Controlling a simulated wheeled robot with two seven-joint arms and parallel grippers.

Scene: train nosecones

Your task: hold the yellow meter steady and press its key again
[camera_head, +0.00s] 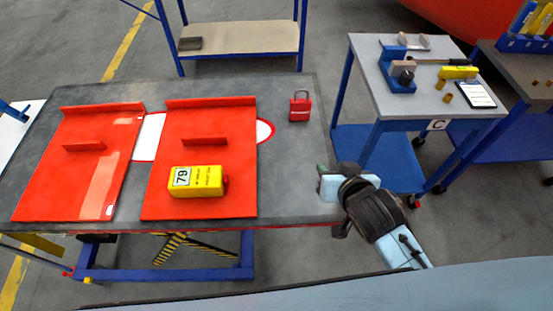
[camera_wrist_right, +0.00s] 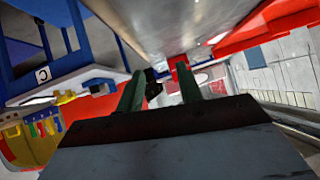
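The yellow meter (camera_head: 205,181) lies on the right red panel (camera_head: 155,207) in the head view. It has a white display reading "79", turned sideways, and a dark red part at its right end. I cannot make out its key. My right gripper (camera_head: 323,180) is at the table's right edge, well to the right of the meter and not touching it. In the right wrist view its two green fingers (camera_wrist_right: 160,75) stand apart with nothing held between them. My left gripper is not in view.
A red padlock-shaped block (camera_head: 300,106) stands on the grey table (camera_head: 285,175) behind my right gripper. A second red panel (camera_head: 65,180) lies at the left. A grey-topped blue cart (camera_head: 365,72) with tools stands at the right. The table between meter and gripper is clear.

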